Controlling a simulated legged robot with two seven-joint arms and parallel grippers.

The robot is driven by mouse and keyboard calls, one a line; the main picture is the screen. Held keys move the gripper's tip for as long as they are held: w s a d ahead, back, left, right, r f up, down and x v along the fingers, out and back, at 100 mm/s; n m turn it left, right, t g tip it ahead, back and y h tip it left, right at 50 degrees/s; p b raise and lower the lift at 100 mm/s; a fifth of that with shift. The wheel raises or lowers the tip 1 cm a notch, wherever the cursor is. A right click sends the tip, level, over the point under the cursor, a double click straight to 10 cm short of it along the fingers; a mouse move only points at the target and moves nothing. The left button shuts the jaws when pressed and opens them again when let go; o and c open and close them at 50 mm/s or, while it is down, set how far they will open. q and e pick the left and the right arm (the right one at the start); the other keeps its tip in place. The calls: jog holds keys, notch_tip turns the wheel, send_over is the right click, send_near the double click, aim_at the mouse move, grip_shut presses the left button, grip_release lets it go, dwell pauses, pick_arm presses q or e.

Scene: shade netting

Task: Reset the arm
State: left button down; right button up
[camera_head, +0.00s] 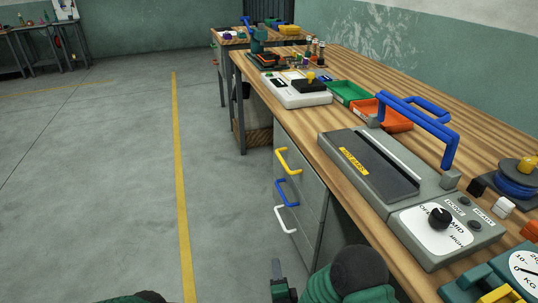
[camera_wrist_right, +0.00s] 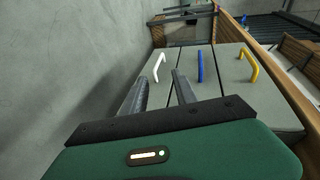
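My right gripper (camera_head: 278,270) is low at the bottom of the head view, beside the workbench and in front of the grey drawer unit (camera_head: 303,205). Its green and dark arm comes up from the bottom edge. In the right wrist view the same gripper (camera_wrist_right: 158,84) shows two dark fingers standing apart with nothing between them. The drawers with white, blue and yellow handles lie beyond the fingertips, apart from them. My left gripper is outside the views; only a green and dark part of my own body shows at the bottom left.
The wooden workbench (camera_head: 465,105) runs along the right. On it are a grey machine with a blue handle (camera_head: 448,150), a dial box (camera_head: 440,232), a green bin (camera_head: 350,92) and an orange bin (camera_head: 392,118). The grey floor (camera_head: 110,180) on the left is clear.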

jog(key=s+d+r+n+g+p, duration=0.1)
jog(key=d+r+n+g+p, duration=0.15)
jog(key=r+p, duration=0.45)
jog(key=s+d+r+n+g+p, duration=0.15)
jog(key=r+n+p, duration=0.25)
jog(key=r, duration=0.4)
jog(key=s+d+r+n+g+p, duration=0.1)
jog(key=d+r+n+g+p, duration=0.15)
jog(key=r+p, duration=0.45)
jog(key=s+d+r+n+g+p, duration=0.3)
jog(key=s+d+r+p, duration=0.2)
jog(key=s+r, duration=0.3)
jog(key=s+d+r+n+g+h+p, duration=0.1)
jog(key=s+d+r+n+g+p, duration=0.2)
jog(key=s+r, duration=0.6)
jog(key=s+d+n+p, duration=0.1)
jog(key=d+p, duration=0.1)
jog(key=p, duration=0.1)
jog(key=shift+d+r, duration=0.3)
jog(key=shift+d, duration=0.1)
